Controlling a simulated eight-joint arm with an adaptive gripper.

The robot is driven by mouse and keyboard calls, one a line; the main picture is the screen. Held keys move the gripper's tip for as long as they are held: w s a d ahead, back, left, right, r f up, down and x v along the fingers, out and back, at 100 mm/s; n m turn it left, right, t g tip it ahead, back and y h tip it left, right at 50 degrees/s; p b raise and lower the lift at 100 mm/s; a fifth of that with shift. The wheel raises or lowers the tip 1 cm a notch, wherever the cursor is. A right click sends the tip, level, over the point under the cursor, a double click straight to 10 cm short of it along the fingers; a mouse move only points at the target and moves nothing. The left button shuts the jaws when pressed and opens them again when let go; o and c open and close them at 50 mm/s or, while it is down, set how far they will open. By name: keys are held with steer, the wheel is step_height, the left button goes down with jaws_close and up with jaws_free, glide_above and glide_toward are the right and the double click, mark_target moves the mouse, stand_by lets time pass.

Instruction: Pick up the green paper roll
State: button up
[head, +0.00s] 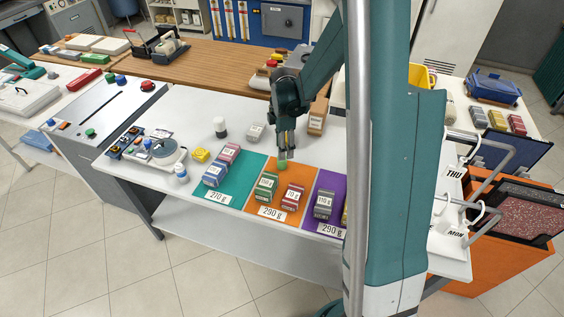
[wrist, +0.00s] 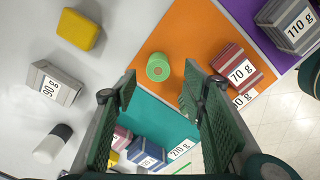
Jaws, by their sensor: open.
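In the head view the roll (head: 283,164) shows just below my gripper (head: 286,150). In the wrist view my gripper (wrist: 160,88) has its two fingers spread apart with nothing between them. The roll appears just beyond the fingertips, and I see no contact. Its lower side is partly out of sight from above.
Weight-labelled boxes stand close by, including a red 70 g box (wrist: 238,66) on the orange mat. A yellow block (wrist: 78,29), a grey 90 g box (wrist: 55,83) and a white bottle with a black cap (wrist: 52,144) stand on the white table. Teal and purple mats flank the orange one.

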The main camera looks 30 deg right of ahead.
mark_target(282, 162)
steer(key=shift+f, duration=0.15)
steer(key=shift+f, duration=1.15)
steer(key=shift+w+f+b, duration=0.15)
steer(key=shift+f+b, duration=0.3)
steer(key=shift+f, duration=2.15)
steer(key=c, duration=1)
